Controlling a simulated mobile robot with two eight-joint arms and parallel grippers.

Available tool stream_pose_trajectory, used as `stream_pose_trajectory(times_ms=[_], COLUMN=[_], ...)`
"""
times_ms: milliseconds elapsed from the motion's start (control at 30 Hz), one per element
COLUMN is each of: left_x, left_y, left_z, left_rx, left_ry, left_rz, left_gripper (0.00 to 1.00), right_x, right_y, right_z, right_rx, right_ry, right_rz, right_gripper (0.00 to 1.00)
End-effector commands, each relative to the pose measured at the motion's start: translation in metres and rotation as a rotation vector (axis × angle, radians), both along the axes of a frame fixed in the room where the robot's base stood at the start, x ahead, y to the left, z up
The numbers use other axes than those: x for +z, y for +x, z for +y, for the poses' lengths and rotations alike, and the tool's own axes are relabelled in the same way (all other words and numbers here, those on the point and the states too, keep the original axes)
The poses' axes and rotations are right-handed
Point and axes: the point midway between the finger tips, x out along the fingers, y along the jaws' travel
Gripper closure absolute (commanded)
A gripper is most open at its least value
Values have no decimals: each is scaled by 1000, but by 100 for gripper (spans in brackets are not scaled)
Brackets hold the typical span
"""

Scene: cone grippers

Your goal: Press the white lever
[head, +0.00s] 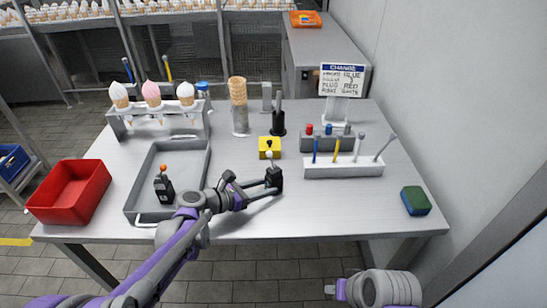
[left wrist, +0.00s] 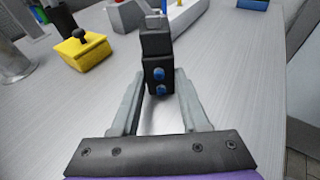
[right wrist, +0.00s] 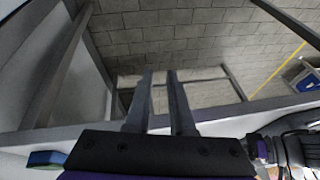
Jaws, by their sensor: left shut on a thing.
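A small black box (head: 273,178) with a white-knobbed lever (head: 269,157) on top stands on the metal table, right of the tray. My left gripper (head: 268,184) is shut on this black box from the near side.
A yellow box (head: 269,146) with a black knob stands just behind the black box. A grey tray (head: 135,200) holds another black box with an orange knob (head: 163,186). A white rack (head: 343,167) with pens and a green-blue sponge (head: 415,200) are to the right.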

Motion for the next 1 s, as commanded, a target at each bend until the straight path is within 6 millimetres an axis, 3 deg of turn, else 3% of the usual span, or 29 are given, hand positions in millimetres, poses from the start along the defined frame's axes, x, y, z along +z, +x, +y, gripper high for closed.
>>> stream_pose_trajectory(times_ms=[33, 100, 400, 600, 800, 1000], left_x=[0, 0, 0, 0, 0, 0], left_y=[0, 0, 0, 0, 0, 0], left_z=[0, 0, 0, 0, 0, 0], left_rx=[0, 0, 0, 0, 0, 0], left_ry=[0, 0, 0, 0, 0, 0], left_rz=[0, 0, 0, 0, 0, 0], left_gripper=[87, 87, 87, 87, 87, 87], right_x=[13, 29, 92, 128, 152, 162], right_y=[21, 47, 168, 247, 301, 321], right_z=[5, 16, 48, 55, 53, 50], right_rx=[-27, -65, -204, -272, -309, -320], right_ry=[55, 147, 536, 791, 979, 1058], right_rz=[10, 28, 87, 115, 128, 132], right_gripper=[89, 100, 100, 100, 100, 100])
